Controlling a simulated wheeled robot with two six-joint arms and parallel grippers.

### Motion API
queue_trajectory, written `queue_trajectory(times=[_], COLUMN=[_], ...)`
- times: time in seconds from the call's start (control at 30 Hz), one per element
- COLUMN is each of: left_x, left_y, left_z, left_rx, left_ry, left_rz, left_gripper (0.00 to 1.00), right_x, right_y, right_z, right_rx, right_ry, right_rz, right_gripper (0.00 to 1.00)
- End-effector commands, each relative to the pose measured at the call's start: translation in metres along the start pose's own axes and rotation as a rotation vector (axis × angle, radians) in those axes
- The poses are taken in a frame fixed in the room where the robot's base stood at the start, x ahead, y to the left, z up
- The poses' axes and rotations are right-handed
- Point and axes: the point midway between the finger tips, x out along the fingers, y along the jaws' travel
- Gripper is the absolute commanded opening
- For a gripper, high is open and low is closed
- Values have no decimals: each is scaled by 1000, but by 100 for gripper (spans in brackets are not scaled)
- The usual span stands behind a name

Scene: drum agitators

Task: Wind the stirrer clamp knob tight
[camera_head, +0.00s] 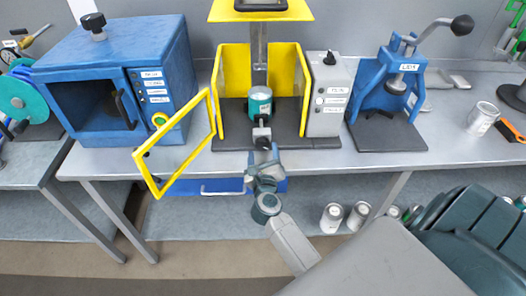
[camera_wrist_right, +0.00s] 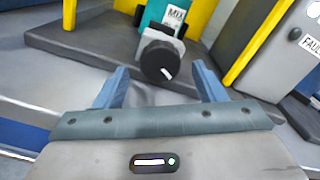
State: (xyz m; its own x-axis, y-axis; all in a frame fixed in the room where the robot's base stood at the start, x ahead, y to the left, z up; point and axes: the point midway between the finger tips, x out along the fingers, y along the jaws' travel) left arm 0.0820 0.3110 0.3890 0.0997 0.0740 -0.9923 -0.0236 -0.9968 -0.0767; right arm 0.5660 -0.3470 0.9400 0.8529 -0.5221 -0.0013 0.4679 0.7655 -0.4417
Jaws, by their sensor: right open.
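The clamp knob (camera_head: 263,142) is black and sits at the front of a grey clamp, below a teal labelled can (camera_head: 259,103) under the stirrer. In the right wrist view the knob (camera_wrist_right: 160,62) is round, with a white mark pointing down and right. My right gripper (camera_head: 265,158) is in front of the stirrer base. Its two blue-grey fingers (camera_wrist_right: 162,82) are apart, and the knob shows between and just beyond their tips. Nothing is held. Whether the fingers touch the knob cannot be told. My left gripper is not in view.
Yellow guard walls (camera_head: 235,75) stand around the can. A yellow-framed door (camera_head: 183,150) hangs open at the left. A grey control box (camera_head: 329,95) is close at the right. A blue oven (camera_head: 120,75) and a blue lever press (camera_head: 388,90) flank the station.

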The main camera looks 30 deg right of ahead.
Motion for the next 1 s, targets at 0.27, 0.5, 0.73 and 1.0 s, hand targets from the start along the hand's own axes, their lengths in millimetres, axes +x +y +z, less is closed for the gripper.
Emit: queue_trajectory(times=[0.27, 0.5, 0.73, 1.0], left_x=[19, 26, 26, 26], left_y=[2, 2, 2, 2], left_z=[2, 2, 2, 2], left_rx=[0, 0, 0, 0], left_ry=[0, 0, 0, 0], left_rz=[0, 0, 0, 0], left_gripper=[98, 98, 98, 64], right_x=[-58, -87, -91, -90], right_y=[2, 1, 0, 12], right_z=[-5, -2, -1, -14], right_rx=[3, 1, -1, -89], right_ry=[5, 3, 1, -2], right_rz=[0, -1, 0, 21], right_gripper=[64, 64, 64, 64])
